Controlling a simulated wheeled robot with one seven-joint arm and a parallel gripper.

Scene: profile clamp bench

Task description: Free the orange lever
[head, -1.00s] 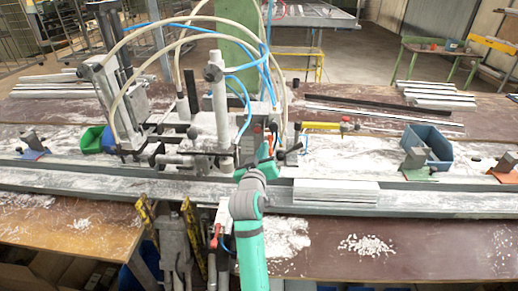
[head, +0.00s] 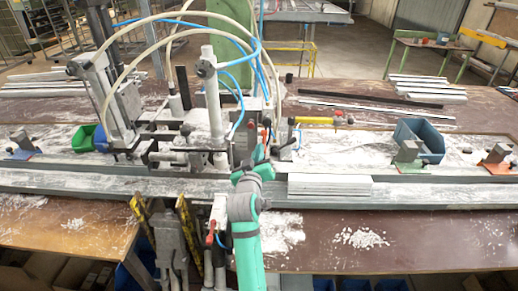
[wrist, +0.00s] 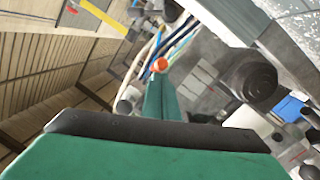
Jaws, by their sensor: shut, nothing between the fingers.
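A small orange-red knob (head: 266,122), which I take for the orange lever, stands on the front of the clamp machine (head: 218,110) in the head view. An orange round end (wrist: 160,65) shows in the wrist view, just beyond the green fingers; its lower part is hidden. I cannot tell whether both views show the same part. My green gripper (head: 258,155) is just below and in front of the knob, shut and empty. Its fingers also show in the wrist view (wrist: 161,98). I cannot tell whether they touch anything.
White hoses and blue tubes arch over the machine. A black-knobbed lever (head: 292,134) and a yellow bar (head: 312,120) are close on the right. A stack of pale profiles (head: 330,184) lies on the rail right of my arm. A blue bin (head: 420,138) stands farther right.

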